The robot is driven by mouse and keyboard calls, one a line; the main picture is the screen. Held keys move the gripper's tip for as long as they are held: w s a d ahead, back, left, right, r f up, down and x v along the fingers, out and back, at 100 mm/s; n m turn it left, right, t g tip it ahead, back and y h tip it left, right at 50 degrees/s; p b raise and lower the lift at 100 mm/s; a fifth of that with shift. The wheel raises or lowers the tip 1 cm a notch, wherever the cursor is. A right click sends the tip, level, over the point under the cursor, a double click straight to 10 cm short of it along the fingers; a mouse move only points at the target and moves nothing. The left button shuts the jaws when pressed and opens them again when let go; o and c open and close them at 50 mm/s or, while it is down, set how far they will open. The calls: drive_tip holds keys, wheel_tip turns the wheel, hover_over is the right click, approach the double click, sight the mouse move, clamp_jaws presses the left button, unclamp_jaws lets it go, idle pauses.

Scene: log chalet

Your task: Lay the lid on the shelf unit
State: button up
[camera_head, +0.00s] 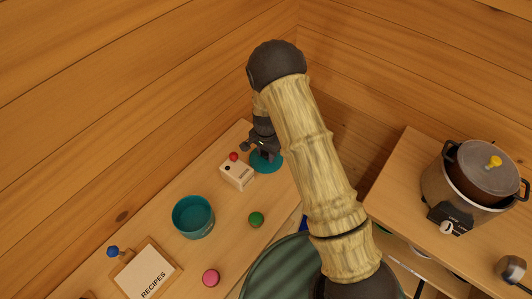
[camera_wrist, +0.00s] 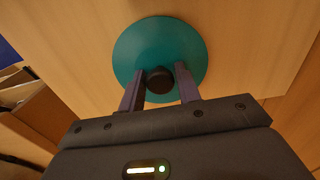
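The lid is a round teal disc with a dark knob. It lies at the far end of the left wooden top in the head view (camera_head: 267,165), and fills the upper middle of the wrist view (camera_wrist: 160,36). My gripper (camera_head: 262,146) is right over it, pointing down. In the wrist view my gripper's fingers (camera_wrist: 160,84) stand apart on either side of the knob, with narrow gaps visible. The lid appears flat on the wood. I cannot tell for sure which of the two wooden pieces is the shelf unit; the right one (camera_head: 388,205) shows shelves below its top.
A lidded cooker (camera_head: 462,190) stands on the right piece. Log walls close the corner.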

sight(266, 154)
drive_tip(key=shift+o, duration=1.1)
wheel_tip(266, 154, up, 12)
drive_tip(key=b, duration=0.3)
drive_tip(key=shift+r, duration=0.15)
